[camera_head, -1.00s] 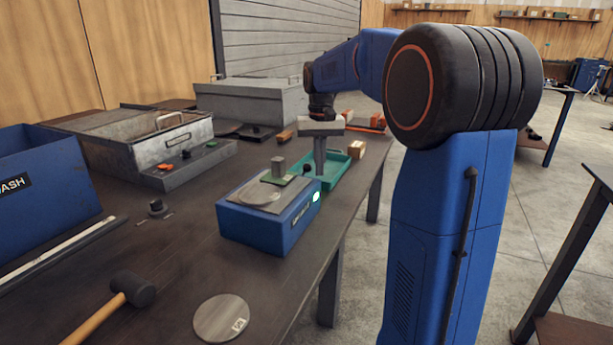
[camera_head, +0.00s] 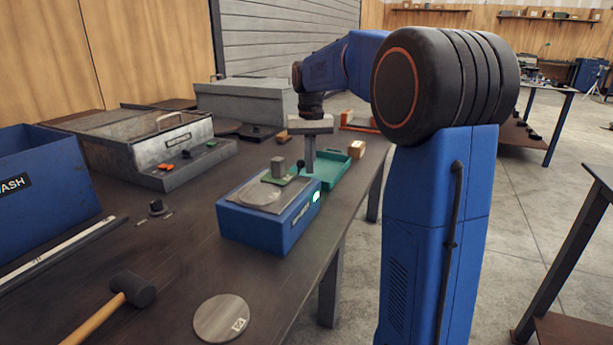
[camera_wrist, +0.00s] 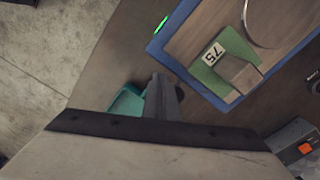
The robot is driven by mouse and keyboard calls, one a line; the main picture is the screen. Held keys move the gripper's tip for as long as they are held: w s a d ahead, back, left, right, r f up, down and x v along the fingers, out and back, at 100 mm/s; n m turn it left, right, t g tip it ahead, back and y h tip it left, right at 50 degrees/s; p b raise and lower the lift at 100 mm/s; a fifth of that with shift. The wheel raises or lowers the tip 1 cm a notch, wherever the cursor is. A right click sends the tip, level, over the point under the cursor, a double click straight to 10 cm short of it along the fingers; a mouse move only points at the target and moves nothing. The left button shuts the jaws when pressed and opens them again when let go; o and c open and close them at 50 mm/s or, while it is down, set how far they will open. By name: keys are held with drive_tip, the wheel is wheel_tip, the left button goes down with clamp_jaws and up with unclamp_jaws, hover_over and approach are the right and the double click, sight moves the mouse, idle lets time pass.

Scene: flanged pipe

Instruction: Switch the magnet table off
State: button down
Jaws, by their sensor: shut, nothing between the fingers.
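The magnet table is a blue box (camera_head: 264,226) with a grey top plate and a lit green lamp (camera_head: 316,197) on its right end. A dark round knob (camera_head: 300,163) shows at its far end, close beside my gripper. I cannot tell if they touch. My gripper (camera_head: 310,171) is shut and empty, pointing down just beyond the far end. In the wrist view the table's blue edge (camera_wrist: 182,77) is at the upper right, with my closed fingers (camera_wrist: 160,82) left of it. The knob is not visible there.
A teal tray (camera_head: 328,176) lies behind my gripper. A mallet (camera_head: 134,290) and loose disc (camera_head: 222,318) lie in front.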

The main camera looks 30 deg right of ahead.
drive_tip(key=shift+w+a, duration=2.05)
drive_tip(key=shift+w, duration=0.55)
wheel_tip(320, 180, up, 9)
drive_tip(key=s+d, duration=0.1)
drive_tip(key=shift+s+d, duration=0.15)
drive_tip(key=shift+s, duration=0.15)
idle(0.3)
idle(0.5)
